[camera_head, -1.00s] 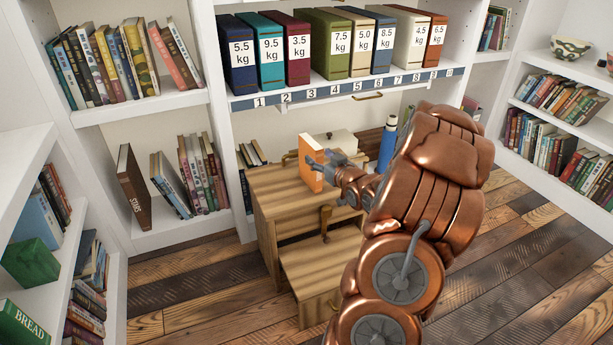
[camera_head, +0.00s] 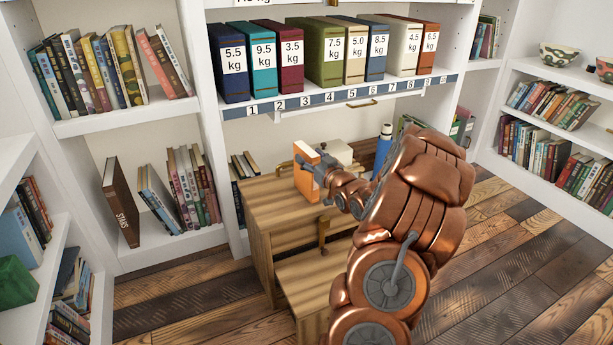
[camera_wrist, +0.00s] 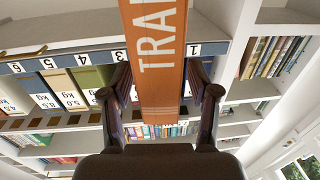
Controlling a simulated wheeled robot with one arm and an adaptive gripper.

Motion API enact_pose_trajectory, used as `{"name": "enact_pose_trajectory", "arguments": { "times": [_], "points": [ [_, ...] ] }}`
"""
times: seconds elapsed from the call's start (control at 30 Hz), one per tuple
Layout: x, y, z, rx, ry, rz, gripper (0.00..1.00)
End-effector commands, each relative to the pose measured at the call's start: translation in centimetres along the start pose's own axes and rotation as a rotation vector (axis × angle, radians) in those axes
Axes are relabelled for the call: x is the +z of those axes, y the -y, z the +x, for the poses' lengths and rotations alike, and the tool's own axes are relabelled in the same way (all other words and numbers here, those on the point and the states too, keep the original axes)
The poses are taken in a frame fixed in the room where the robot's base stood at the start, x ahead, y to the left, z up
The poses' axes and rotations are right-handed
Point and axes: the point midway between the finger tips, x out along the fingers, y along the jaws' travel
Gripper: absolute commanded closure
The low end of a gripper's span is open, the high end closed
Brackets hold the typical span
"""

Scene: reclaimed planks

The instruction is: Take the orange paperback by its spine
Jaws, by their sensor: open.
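The orange paperback (camera_head: 304,190) stands upright on top of the wooden cabinet (camera_head: 262,207). In the wrist view its orange spine (camera_wrist: 157,50), with white letters reading "TRA", runs down the middle of the picture. My gripper (camera_head: 312,169) is at the book from the right in the head view and partly covers it. In the wrist view my gripper (camera_wrist: 157,78) is open, with one finger on each side of the spine. A gap shows on both sides, wider on the right. The top of the spine is cut off there.
A blue bottle (camera_head: 384,145) and a pale box (camera_head: 338,151) stand behind the book, near my arm. Above is a shelf with numbered edge (camera_head: 350,94) and weight-labelled binders (camera_head: 265,62). Plank floor (camera_head: 520,240) is clear at right.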

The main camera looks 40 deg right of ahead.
Motion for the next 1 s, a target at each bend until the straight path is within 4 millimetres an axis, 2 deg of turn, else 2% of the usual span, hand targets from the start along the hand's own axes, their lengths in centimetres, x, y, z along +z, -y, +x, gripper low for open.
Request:
{"name": "enact_pose_trajectory", "arguments": {
  "times": [0.2,0.53,1.0],
  "points": [
    [0.3,0.0,2.0,-0.001,0.004,0.000,0.40],
    [0.1,-0.1,2.4,0.001,0.003,0.001,0.40],
    [0.1,-0.1,2.4,0.001,0.003,0.001,0.88]
  ]
}}
